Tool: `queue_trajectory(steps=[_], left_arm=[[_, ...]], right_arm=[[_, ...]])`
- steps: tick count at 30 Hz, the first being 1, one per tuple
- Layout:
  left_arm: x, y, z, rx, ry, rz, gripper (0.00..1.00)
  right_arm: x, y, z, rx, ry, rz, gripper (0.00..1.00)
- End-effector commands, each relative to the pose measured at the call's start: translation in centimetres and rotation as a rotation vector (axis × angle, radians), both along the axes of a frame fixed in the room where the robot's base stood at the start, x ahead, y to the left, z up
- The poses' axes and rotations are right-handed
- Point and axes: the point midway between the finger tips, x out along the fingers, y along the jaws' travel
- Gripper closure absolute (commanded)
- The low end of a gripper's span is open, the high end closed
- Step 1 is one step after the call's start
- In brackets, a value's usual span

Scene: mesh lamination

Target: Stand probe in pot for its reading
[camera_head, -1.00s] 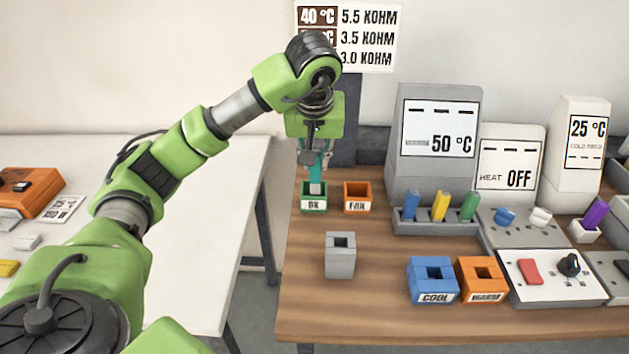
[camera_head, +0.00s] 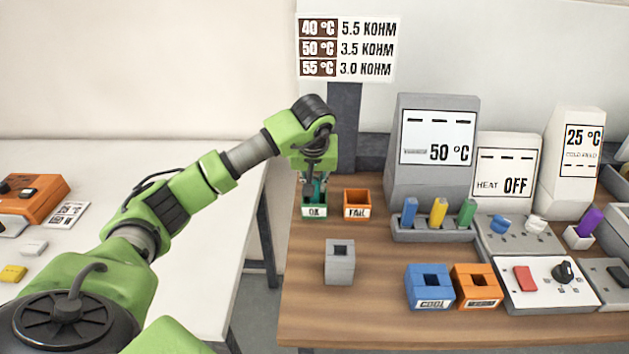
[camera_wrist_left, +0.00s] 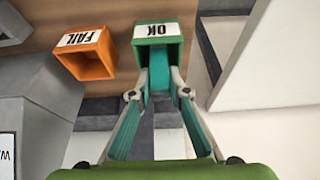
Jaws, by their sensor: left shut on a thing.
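My left gripper (camera_head: 314,190) points down at the green OK bin (camera_head: 315,212) at the table's back left. It is shut on a teal piece (camera_wrist_left: 160,78), whose lower end is inside the bin in the left wrist view. A purple stick (camera_head: 591,220) stands in a small white holder at the right. Blue (camera_head: 409,211), yellow (camera_head: 438,211) and green (camera_head: 467,213) sticks stand in a grey rack. The blue COOL pot (camera_head: 416,292) and an orange pot (camera_head: 489,299) with a blurred label stand at the front. My right gripper is out of view.
The orange FAIL bin (camera_head: 357,211) is just right of the OK bin. A grey open block (camera_head: 339,270) stands nearer the front. The grey display (camera_head: 433,130) reads 50 °C, another reads HEAT OFF (camera_head: 507,160). Wood is clear around the grey block.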

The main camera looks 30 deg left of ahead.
Motion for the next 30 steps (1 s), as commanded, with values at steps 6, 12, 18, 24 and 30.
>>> queue_trajectory(steps=[6, 12, 18, 24, 30], left_arm=[[0.0, 0.0, -0.1, 0.001, -0.001, 0.000, 1.00], [0.0, 0.0, -0.3, 0.000, 0.000, 0.000, 0.67], [0.0, 0.0, -0.3, 0.000, 0.000, 0.000, 0.67], [-0.1, -0.1, 0.4, 0.000, -0.001, 0.000, 0.67], [-1.1, -0.8, 3.7, 0.001, -0.007, -0.001, 0.67]], right_arm=[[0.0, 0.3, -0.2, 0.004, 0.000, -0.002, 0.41], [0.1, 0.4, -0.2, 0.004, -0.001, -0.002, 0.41], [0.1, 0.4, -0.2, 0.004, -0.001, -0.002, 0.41], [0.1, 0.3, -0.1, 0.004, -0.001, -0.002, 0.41], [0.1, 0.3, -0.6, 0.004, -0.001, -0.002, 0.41]])
